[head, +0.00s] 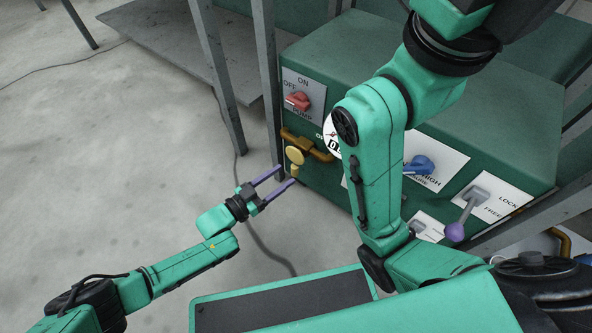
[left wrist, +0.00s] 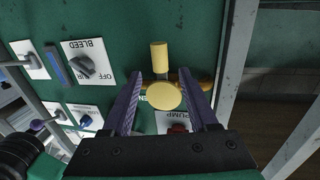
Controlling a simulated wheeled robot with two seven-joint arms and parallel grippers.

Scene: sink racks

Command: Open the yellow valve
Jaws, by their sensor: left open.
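The yellow valve (head: 294,157) sits on a brass pipe on the front face of the green machine (head: 330,180), below the red pump switch. In the left wrist view the valve's round yellow end (left wrist: 164,96) and yellow handle (left wrist: 159,57) show between my gripper's fingers. My left gripper (head: 284,177) is open, its two purple fingers pointing at the machine just below and left of the valve in the head view. The fingers hold nothing, and I cannot tell whether they touch the valve. My right gripper is not in view.
The panel also carries a red pump switch (head: 298,101), a blue knob (head: 419,166) and a grey lever with a purple knob (head: 454,232). A grey metal post (head: 268,80) stands close left of the valve.

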